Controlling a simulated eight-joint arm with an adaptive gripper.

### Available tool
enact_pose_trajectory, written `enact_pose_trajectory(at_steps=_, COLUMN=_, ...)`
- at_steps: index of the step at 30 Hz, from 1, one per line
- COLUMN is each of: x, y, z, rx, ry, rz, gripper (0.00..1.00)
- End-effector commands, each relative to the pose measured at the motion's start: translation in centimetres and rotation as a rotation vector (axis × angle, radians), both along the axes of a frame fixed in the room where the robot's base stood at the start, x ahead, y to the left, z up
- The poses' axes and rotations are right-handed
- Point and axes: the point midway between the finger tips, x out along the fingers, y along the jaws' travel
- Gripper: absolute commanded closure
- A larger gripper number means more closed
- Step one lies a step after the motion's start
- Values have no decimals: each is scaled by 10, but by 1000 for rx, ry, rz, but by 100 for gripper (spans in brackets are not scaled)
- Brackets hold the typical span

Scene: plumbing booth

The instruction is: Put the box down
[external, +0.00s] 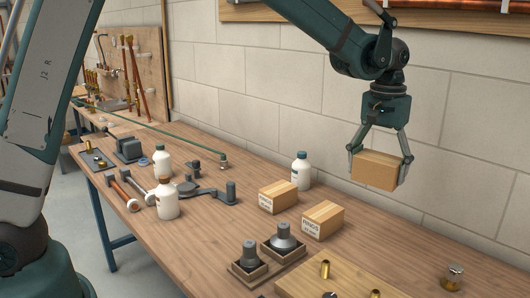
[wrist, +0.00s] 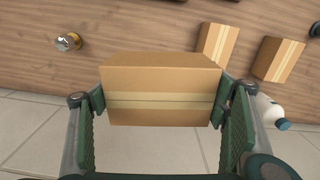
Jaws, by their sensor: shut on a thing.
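A brown cardboard box (external: 376,170) with a pale tape strip is held by my gripper (external: 379,162). In the wrist view the box (wrist: 160,92) fills the middle, and my gripper (wrist: 162,108) has one finger pad pressed on each side of it. The box hangs in the air near the wall at the right, above the wooden workbench (external: 420,250), with a gap beneath it. The box's underside is hidden in the external view.
Two cardboard boxes stand on the bench, one (external: 278,196) beside a white bottle (external: 301,170), another (external: 323,220) nearer. Wooden holders with dark fittings (external: 283,242) and a board with brass parts (external: 345,280) lie in front. A brass valve (external: 452,277) is at right. Bare bench lies between.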

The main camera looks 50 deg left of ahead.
Motion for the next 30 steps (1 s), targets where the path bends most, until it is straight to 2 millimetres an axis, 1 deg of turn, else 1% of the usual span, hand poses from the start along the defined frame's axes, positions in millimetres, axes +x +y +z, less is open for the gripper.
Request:
enact_pose_trajectory(at_steps=1, x=-6, y=-11, z=0, rx=0, ry=0, rz=-22, gripper=44)
enact_pose_trajectory(at_steps=3, x=-13, y=-25, z=0, rx=0, ry=0, rz=-49, gripper=44)
enact_pose_trajectory(at_steps=10, x=-33, y=-61, z=-1, rx=0, ry=0, rz=-125, gripper=44)
enact_pose_trajectory(at_steps=21, x=-31, y=-58, z=-76, rx=0, ry=0, rz=-120, gripper=44)
enact_pose_trajectory(at_steps=25, x=-31, y=-58, z=-96, rx=0, ry=0, rz=-119, gripper=44)
enact_pose_trajectory(at_steps=27, x=-31, y=-58, z=-103, rx=0, ry=0, rz=-119, gripper=44)
enact_pose_trajectory(at_steps=30, x=-31, y=-58, z=-109, rx=0, ry=0, rz=-119, gripper=44)
